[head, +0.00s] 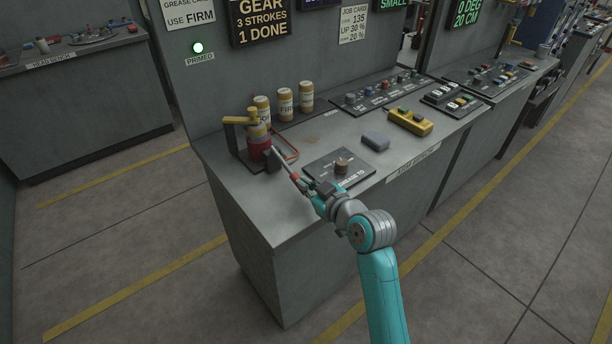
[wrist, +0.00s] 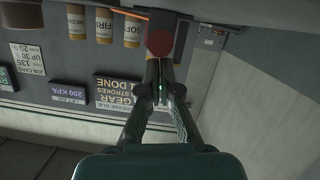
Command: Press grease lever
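In the wrist view the red knob (wrist: 160,39) is seen end-on, just beyond my fingertips. My gripper (head: 304,184) is at the knob's near end; its fingers (wrist: 161,84) lie close together with nothing visible between them. I cannot tell whether the tips touch the knob. A green PRIMED lamp (head: 198,48) is lit on the panel.
Several labelled cartridges (head: 285,104) stand behind the pump. A plate with a brown knob (head: 342,166), a grey block (head: 376,141) and a yellow button box (head: 410,121) lie to the right. A sign (head: 262,20) reads GEAR, 3 STROKES, 1 DONE. The bench's front left corner is clear.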

